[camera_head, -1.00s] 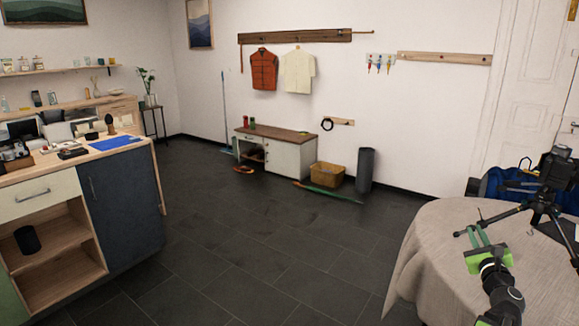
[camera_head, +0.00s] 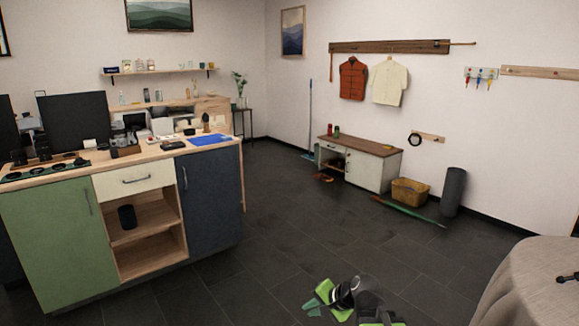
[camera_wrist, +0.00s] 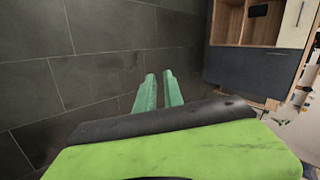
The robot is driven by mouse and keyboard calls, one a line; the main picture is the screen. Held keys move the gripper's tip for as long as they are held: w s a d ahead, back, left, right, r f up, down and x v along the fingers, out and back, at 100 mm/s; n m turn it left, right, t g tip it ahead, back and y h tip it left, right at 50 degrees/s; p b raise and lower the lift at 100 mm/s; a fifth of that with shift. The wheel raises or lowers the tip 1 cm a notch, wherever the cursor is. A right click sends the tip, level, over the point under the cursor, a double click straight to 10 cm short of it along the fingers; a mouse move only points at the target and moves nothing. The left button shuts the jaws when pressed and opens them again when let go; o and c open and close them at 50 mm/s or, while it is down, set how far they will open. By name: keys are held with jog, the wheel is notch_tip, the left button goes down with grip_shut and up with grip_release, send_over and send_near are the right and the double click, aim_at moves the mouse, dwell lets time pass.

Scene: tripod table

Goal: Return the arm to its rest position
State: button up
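My gripper (camera_head: 318,298) shows at the bottom middle of the head view, green with teal fingers, over the dark floor and left of the tablecloth-covered table. My black wrist and arm links lie beside it. In the wrist view its two teal fingers (camera_wrist: 159,90) point out side by side with a narrow gap between them. Nothing shows between the fingers. They point over grey floor tiles (camera_wrist: 100,60).
A round table (camera_head: 530,285) with a beige cloth stands at the lower right, with a small dark object on it. A counter (camera_head: 75,235) with green and blue doors stands at the left. A low cabinet (camera_head: 370,172) and a basket (camera_head: 409,192) are against the wall. The middle floor is clear.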

jog(key=s+d+f+n+g+h, duration=0.5)
jog(key=s+d+f+n+h, duration=0.15)
jog(key=s+d, duration=0.35)
notch_tip(320, 180, up, 28)
jog(key=n+p, duration=0.1)
jog(key=p, duration=2.6)
jog(key=shift+s+a+r+p, duration=0.25)
jog(key=shift+s+p, duration=0.05)
jog(key=shift+p, duration=0.1)
jog(key=shift+y, duration=0.25)
jog(key=shift+d, duration=0.1)
